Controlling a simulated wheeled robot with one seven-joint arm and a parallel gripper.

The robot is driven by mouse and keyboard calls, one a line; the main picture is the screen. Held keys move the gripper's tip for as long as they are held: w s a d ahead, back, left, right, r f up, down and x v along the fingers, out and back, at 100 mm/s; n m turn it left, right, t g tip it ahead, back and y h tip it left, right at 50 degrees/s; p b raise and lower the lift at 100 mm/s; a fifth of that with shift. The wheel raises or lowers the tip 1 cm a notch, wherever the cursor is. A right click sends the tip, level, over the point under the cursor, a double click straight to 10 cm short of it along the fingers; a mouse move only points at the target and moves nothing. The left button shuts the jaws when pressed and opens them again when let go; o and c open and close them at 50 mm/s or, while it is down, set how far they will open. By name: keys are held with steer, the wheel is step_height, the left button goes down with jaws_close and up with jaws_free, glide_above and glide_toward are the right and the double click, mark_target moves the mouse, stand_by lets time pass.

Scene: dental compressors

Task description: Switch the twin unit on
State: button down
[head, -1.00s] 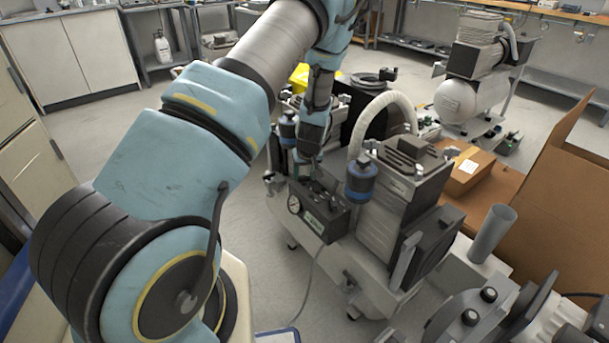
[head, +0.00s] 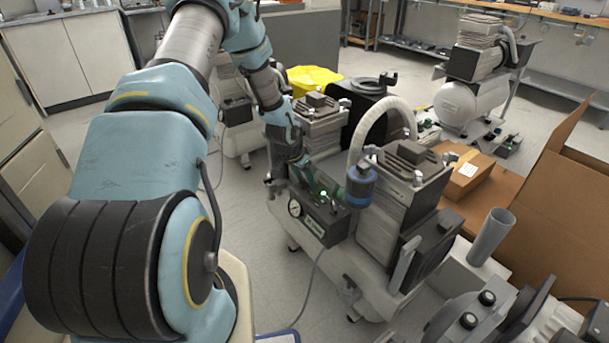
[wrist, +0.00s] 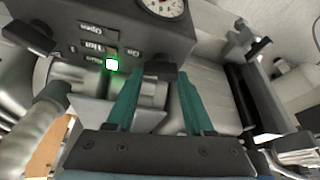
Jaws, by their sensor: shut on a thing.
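The twin unit (head: 388,215) stands in the middle of the head view, with two ribbed pump heads on a pale base. Its dark control box (head: 318,222) carries a round gauge (head: 295,208) and a lit green lamp (head: 323,193). The lamp also glows in the wrist view (wrist: 112,64), beside small labels. My gripper (wrist: 158,78) has its teal fingers on either side of a black switch lever (wrist: 160,72) on the control box and is shut on it. In the head view my gripper (head: 306,174) is at the top of the control box, its tips partly hidden.
A blue-banded filter (head: 360,187) stands close right of my gripper. An open cardboard box (head: 560,190) is at the right. Another compressor (head: 470,100) stands behind, and a yellow object (head: 312,79) lies beyond the unit. A cable runs over the floor in front.

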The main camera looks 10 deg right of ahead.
steer(key=shift+m+g+p, duration=0.4)
steer(key=shift+m+p, duration=0.25)
steer(key=shift+m, duration=0.85)
steer(key=shift+c, duration=1.4)
jaws_free()
steer(key=shift+r+h, duration=0.1)
steer(key=shift+h, duration=0.2)
steer(key=v, duration=1)
steer(key=shift+r, duration=0.3)
steer(key=shift+a, duration=0.1)
